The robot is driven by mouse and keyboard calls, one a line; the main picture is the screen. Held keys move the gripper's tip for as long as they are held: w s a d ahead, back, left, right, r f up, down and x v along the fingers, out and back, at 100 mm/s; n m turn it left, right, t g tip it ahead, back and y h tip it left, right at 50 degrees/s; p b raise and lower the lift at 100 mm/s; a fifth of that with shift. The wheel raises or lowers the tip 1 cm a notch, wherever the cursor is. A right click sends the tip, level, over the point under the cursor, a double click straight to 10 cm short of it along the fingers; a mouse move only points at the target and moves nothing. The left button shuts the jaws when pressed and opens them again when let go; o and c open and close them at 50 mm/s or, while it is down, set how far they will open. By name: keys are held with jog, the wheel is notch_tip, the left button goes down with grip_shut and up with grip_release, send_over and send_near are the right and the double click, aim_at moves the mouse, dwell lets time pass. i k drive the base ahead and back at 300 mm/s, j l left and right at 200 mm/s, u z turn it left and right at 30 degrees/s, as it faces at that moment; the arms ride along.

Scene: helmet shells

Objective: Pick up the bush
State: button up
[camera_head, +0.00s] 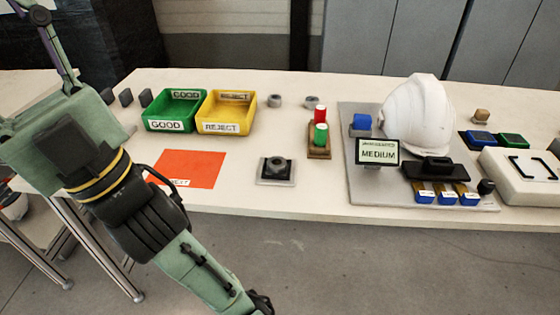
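No plant shows; several small grey round parts could be the bush, and I cannot tell which is meant. One grey ring-like part (276,101) and another grey ring-like part (311,102) lie at the back of the white table, right of the yellow bin. A third grey round part (277,167) sits on a black and grey square base near the front edge. My arm crosses the left side and runs down out of the bottom edge. Its last visible piece is dark and cut off; no gripper fingers show.
Green GOOD bin (174,111), yellow REJECT bin (226,113) and orange sheet (190,169) are at left. Red and green cylinders (320,133) stand mid-table. A white helmet (416,112) and MEDIUM sign (377,152) are on a grey board (356,190). A white box (515,178) is at right.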

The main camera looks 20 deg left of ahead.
aim_at(275, 166)
jog(key=j+z, duration=0.15)
jog(key=z, duration=0.2)
jog(key=j+z, duration=0.15)
jog(key=z, duration=0.2)
jog(key=k+j+z, duration=0.15)
jog(key=j, duration=0.2)
jog(key=k+j+z, duration=0.15)
jog(key=j, duration=0.2)
jog(key=k+j+z, duration=0.15)
jog(key=j, duration=0.2)
jog(key=k+j, duration=0.2)
jog(key=j, duration=0.2)
jog(key=k+j, duration=0.2)
jog(key=j, duration=0.2)
jog(key=i, duration=0.5)
